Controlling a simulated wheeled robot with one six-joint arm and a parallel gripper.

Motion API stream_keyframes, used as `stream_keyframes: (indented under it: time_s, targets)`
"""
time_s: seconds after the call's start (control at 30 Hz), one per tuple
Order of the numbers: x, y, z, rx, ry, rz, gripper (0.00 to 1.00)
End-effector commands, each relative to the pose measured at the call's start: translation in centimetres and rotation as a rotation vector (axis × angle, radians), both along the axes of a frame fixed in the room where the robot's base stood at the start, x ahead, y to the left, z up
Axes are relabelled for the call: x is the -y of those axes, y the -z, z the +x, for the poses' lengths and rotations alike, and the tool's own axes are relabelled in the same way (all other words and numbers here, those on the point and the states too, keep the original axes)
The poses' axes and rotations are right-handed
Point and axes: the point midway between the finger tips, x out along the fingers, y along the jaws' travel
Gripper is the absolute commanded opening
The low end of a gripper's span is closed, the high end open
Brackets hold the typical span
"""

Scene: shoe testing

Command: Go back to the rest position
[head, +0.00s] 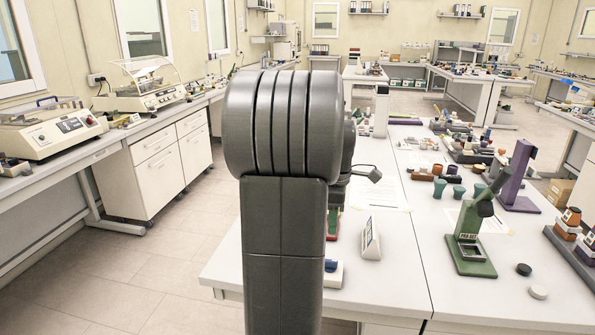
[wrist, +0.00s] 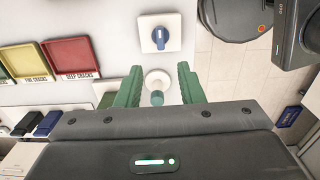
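My gripper (wrist: 159,72) shows in the wrist view with its two green fingers spread wide apart. Nothing is held between them. A white round piece with a teal part (wrist: 157,83) shows in the gap, with space on both sides of it. In the head view my dark arm stands upright in the middle, and my gripper is hidden behind it.
In the wrist view, a red tray (wrist: 72,56) marked "DEEP CRACKS" and a white block with a blue knob (wrist: 160,36) lie nearby. In the head view, a green press (head: 470,240) and a small white display (head: 371,238) stand on the white table (head: 385,290). Floor (head: 150,270) at left is clear.

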Motion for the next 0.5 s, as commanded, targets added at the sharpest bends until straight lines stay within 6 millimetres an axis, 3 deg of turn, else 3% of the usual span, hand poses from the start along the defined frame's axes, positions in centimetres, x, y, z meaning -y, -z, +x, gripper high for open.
stream_keyframes:
  time_s: [0.5]
  targets:
    - [0.0,9.8,-0.1,-0.006,0.001,0.002,0.35]
